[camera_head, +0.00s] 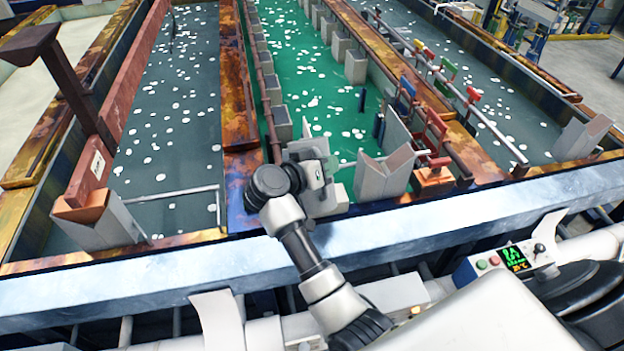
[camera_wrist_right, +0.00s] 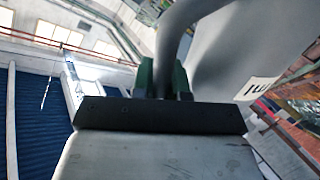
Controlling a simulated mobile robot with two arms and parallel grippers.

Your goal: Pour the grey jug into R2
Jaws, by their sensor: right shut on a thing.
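The grey jug (camera_wrist_right: 225,45) fills the upper right of the right wrist view, with its curved handle and a small white label. My right gripper (camera_wrist_right: 163,80) is shut on its handle, with dark green fingers on both sides. In the head view my right gripper (camera_head: 318,165) is above the near end of the green-liquid tank (camera_head: 345,100). There the jug is mostly hidden or hard to tell from my wrist. Its tilt and any liquid in it cannot be told. No R2 marking is readable. My left gripper is not in view.
Dark-liquid tanks flank the green one, on the left (camera_head: 170,120) and right (camera_head: 480,90). Pale open boxes (camera_head: 384,175) and coloured clamps on a rail (camera_head: 438,130) stand right of my gripper. A brown post (camera_head: 75,90) rises at left. A metal ledge (camera_head: 150,285) runs across the front.

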